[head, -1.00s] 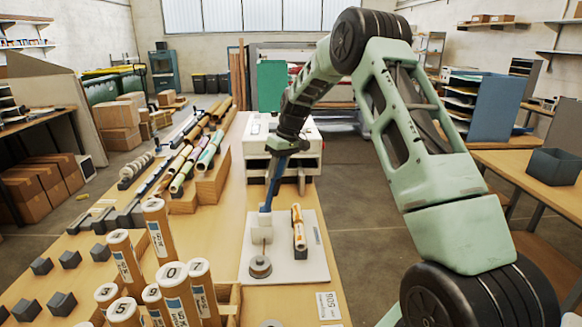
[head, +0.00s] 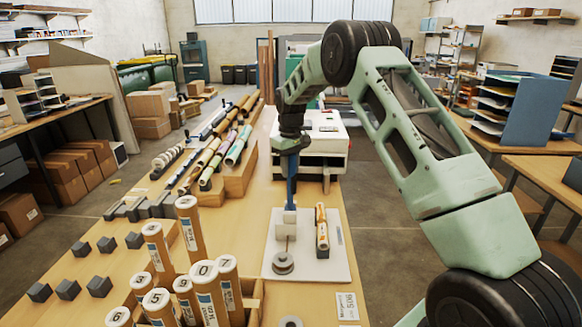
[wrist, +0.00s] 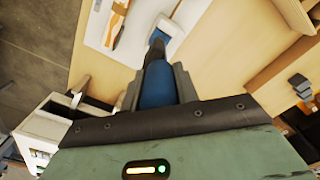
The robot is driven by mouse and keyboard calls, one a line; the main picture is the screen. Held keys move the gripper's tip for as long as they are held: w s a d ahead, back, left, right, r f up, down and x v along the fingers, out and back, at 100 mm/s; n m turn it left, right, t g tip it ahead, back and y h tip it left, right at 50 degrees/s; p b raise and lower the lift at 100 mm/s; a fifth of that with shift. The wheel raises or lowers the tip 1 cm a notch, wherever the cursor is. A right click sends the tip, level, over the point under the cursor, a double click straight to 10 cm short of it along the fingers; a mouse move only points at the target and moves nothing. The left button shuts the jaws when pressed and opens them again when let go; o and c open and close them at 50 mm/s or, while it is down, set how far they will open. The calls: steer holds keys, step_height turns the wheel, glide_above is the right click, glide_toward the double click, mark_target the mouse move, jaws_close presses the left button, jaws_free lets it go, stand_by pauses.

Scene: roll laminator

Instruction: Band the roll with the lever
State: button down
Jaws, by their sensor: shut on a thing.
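The lever (head: 291,185) is a blue handle that rises from a white block on a pale board (head: 307,268). It looks near upright in the head view. My gripper (head: 291,147) is shut on the lever's upper part. In the wrist view, the fingers of my gripper (wrist: 158,82) lie on both sides of the blue lever (wrist: 158,80), and the white block (wrist: 168,30) shows beyond it. An orange-brown roll (head: 321,228) with white marking lies on the board, right of the lever. A grey round spool (head: 283,263) sits in front of the block.
The white laminator (head: 325,145) stands behind the board. Several numbered tubes (head: 205,280) stand in a wooden box at the front left. Grey blocks (head: 68,289) and a rack of coloured rolls (head: 235,152) lie on the left. A label card (head: 347,306) lies at the front.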

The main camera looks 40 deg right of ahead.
steer(key=c, duration=1.1)
jaws_free()
steer(key=shift+o, duration=0.2)
step_height(320, 180, up, 17)
steer(key=b, duration=0.4)
steer(key=shift+r, duration=0.2)
steer(key=s+a+f+m+t, duration=0.1)
steer(key=s+a+f, duration=0.45)
steer(key=s, duration=0.45)
steer(key=s+a+f+t, duration=0.1)
steer(key=s+a+f, duration=0.4)
steer(key=s, duration=0.5)
steer(key=s+a+f+m+t, duration=0.1)
steer(key=s+a+f, duration=0.4)
steer(key=s, duration=0.5)
steer(key=s+a+f+n+g+b, duration=0.1)
steer(key=s+a+f+n+b, duration=0.2)
steer(key=s+a, duration=0.3)
steer(key=s+a+f+n+g+b, duration=0.2)
steer(key=s+a, duration=0.5)
steer(key=a, duration=0.4)
steer(key=f+n+b, duration=0.1)
steer(key=n+b, duration=0.1)
steer(key=n, duration=0.1)
steer(key=shift+s+f+y, duration=0.15)
steer(key=shift+s+y, duration=0.1)
steer(key=shift+y, duration=0.05)
